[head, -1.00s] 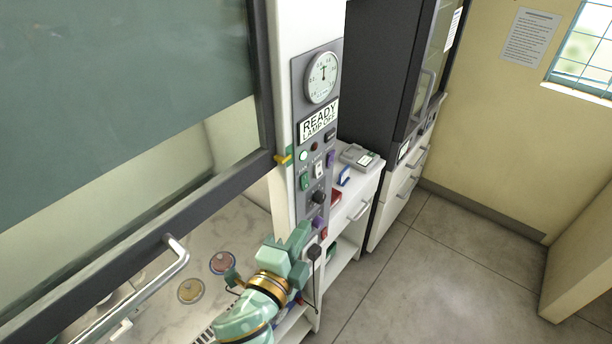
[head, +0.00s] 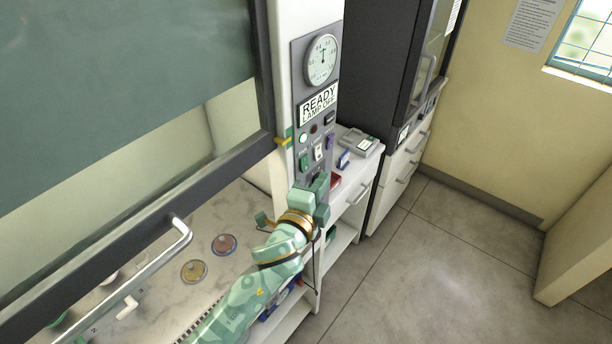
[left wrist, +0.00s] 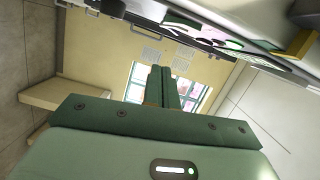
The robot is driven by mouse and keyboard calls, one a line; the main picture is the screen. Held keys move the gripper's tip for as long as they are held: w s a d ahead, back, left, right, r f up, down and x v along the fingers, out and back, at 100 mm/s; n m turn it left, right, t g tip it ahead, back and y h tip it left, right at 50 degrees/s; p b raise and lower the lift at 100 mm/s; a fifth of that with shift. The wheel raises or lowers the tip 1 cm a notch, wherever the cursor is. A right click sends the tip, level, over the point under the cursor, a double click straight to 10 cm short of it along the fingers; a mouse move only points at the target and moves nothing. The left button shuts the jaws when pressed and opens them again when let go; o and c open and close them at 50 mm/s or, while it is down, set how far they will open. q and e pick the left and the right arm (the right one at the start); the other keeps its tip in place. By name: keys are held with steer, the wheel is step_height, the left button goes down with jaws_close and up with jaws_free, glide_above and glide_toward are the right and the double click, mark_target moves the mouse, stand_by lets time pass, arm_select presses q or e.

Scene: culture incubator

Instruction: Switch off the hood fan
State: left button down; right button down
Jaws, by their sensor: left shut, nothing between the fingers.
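The hood's grey control panel (head: 298,108) is on the white post at the right of the hood, with a round gauge (head: 322,59) and a sign reading READY, LAMP OFF (head: 319,104). Below the sign are a lit green lamp (head: 303,139), a dark red lamp (head: 314,129), a green rocker switch (head: 304,161) and a white rocker switch (head: 318,152). My left gripper (head: 318,183) is shut and empty at the panel's lower part, just below the switches, hiding the lower controls. Contact is unclear. Its closed fingers show in the left wrist view (left wrist: 162,88). My right gripper is out of view.
The hood's sash (head: 120,80) with its handle (head: 165,262) is at the left. Two round dishes (head: 224,244) lie on the hood floor. A white side cabinet (head: 352,196) and a dark tall cabinet (head: 375,80) stand to the right.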

mark_target(305, 164)
arm_select(q)
steer(key=a, duration=0.1)
steer(key=w+a, duration=0.1)
steer(key=w+a+p, duration=0.1)
steer(key=shift+w+a+f, duration=0.1)
steer(key=shift+w+f, duration=0.05)
steer(key=shift+f, duration=0.1)
steer(key=shift+w+a+f+m+b, duration=0.2)
steer(key=shift+a+f+m+b, duration=0.15)
steer(key=shift+m+b, duration=0.35)
steer(key=shift+r, duration=0.25)
